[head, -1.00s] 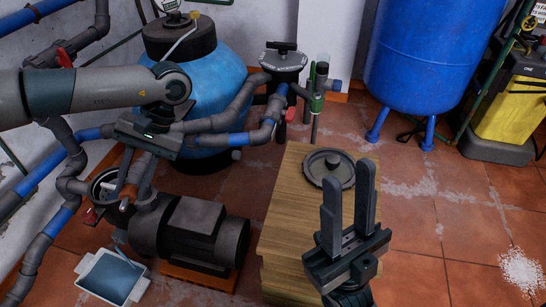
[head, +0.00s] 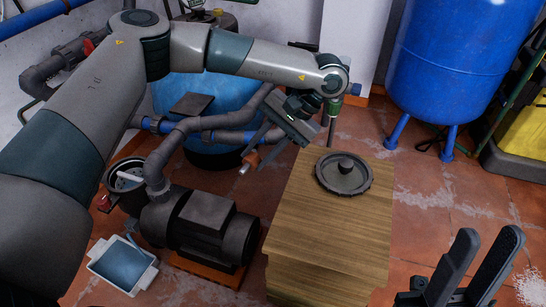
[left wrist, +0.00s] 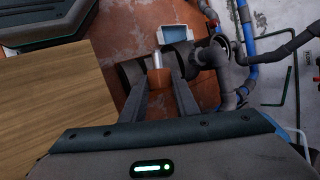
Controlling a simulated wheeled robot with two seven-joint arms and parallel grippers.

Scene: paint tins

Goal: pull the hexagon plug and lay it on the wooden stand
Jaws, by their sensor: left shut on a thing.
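The hexagon plug (head: 249,161) is a small orange-brown piece with a bright metal end. My left gripper (head: 256,156) is shut on it and holds it in the air, just left of the wooden stand's far end. In the left wrist view the plug (left wrist: 158,76) sits between the fingertips, its metal end pointing away; its hexagon shape cannot be made out. The wooden stand (head: 325,235) has a bare near top and also shows at the left of the left wrist view (left wrist: 50,115). My right gripper (head: 487,242) is open and empty at lower right.
A dark round lid (head: 343,181) with a knob lies on the stand's far part. The dark pump (head: 207,228) and its open strainer pot (head: 124,185) stand left of the stand. A blue tray (head: 122,265) lies on the floor. Blue tanks and pipes stand behind.

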